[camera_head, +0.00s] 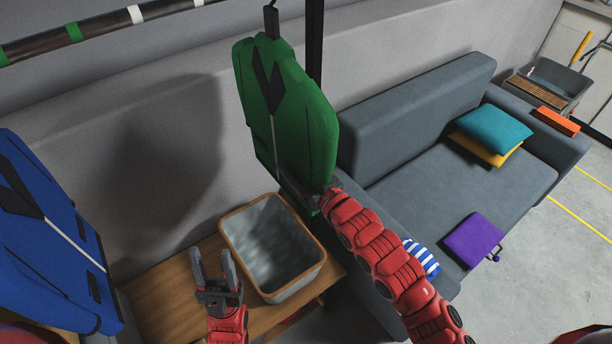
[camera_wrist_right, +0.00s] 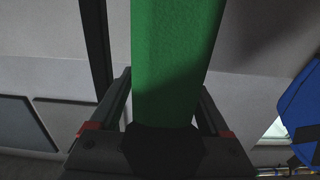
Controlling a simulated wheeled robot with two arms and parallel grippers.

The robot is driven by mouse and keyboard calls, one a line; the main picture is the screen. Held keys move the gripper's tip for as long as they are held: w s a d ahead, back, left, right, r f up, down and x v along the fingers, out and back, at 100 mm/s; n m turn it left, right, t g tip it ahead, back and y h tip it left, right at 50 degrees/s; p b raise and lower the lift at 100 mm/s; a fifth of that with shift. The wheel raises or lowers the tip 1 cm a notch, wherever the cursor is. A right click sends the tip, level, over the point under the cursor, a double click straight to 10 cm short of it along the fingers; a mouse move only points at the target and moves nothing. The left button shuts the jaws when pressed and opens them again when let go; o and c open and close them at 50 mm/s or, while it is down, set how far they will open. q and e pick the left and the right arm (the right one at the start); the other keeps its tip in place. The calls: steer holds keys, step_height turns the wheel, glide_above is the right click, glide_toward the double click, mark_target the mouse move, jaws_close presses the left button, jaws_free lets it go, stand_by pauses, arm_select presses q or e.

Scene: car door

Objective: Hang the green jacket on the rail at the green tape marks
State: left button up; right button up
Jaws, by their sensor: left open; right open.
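The green jacket (camera_head: 290,100) hangs upright on a hanger, its dark hook (camera_head: 271,20) near the top edge of the head view. What the hook rests on is out of view. The dark rail (camera_head: 105,24) crosses the upper left, with a green tape mark (camera_head: 74,32) and another at the left edge. My right gripper (camera_head: 322,192) is at the jacket's lower edge, partly hidden there. In the right wrist view, green cloth (camera_wrist_right: 175,70) lies between its open fingers. My left gripper (camera_head: 213,265) is open and empty, in front of the grey bin.
A blue jacket (camera_head: 50,240) is at the left. White marks (camera_head: 135,14) are also on the rail. A grey bin (camera_head: 270,240) stands on a wooden table (camera_head: 170,285). A grey sofa (camera_head: 420,110) with cushions is at the right, beside a black post (camera_head: 315,45).

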jaws_close()
stand_by(0.5)
steer(key=shift+r, duration=0.15)
steer(key=shift+w+r, duration=0.1)
steer(key=shift+r, duration=0.1)
steer(key=shift+f, duration=0.1)
stand_by(0.3)
